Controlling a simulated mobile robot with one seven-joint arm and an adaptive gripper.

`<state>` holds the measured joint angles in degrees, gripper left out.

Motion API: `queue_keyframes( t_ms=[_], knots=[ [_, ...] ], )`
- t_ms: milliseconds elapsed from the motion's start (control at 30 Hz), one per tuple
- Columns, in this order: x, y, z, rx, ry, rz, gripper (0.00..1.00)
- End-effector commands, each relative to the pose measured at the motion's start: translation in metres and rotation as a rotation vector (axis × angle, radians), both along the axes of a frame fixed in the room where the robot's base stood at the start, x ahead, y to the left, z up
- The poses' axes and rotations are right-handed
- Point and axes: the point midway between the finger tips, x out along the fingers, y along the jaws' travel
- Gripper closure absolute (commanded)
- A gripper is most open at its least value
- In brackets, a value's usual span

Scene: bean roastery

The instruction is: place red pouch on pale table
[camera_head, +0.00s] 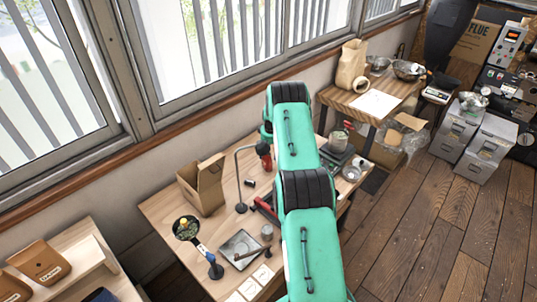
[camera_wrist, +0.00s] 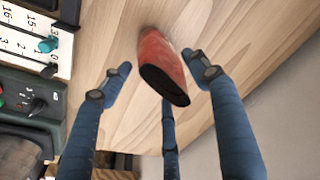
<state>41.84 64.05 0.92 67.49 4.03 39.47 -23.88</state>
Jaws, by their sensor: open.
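The red pouch (camera_wrist: 163,66) has a dark end and is in the wrist view, over or on a pale wooden surface (camera_wrist: 110,30). My gripper (camera_wrist: 160,75) has its blue fingers spread around the pouch, with visible gaps at the sides. The rear finger is partly hidden behind the pouch. Whether the pouch rests on the wood is hard to tell. In the head view, a pale wooden table (camera_head: 160,212) stands below the window. My green arm reaches across it and hides part of its top. My gripper cannot be made out there.
The table holds a cardboard box (camera_head: 203,185), a dark stand (camera_head: 240,180), a grey tray (camera_head: 240,249) and a small red-and-black item (camera_head: 264,151). A dark-green device with a dial (camera_wrist: 35,105) is close on the left in the wrist view. The wooden floor (camera_head: 440,225) at right is clear.

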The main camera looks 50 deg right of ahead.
Motion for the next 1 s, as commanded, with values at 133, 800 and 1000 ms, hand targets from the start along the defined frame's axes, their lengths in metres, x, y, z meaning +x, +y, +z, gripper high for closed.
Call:
queue_keyframes(
  t_ms=[133, 800, 1000],
  knots=[
    [-0.001, 0.0, 0.011, 0.0, 0.0, 0.0, 0.39],
    [-0.013, 0.005, 0.1, -0.002, -0.002, 0.0, 0.39],
    [-0.015, 0.007, 0.114, 0.0, -0.001, 0.0, 0.39]
  ],
)
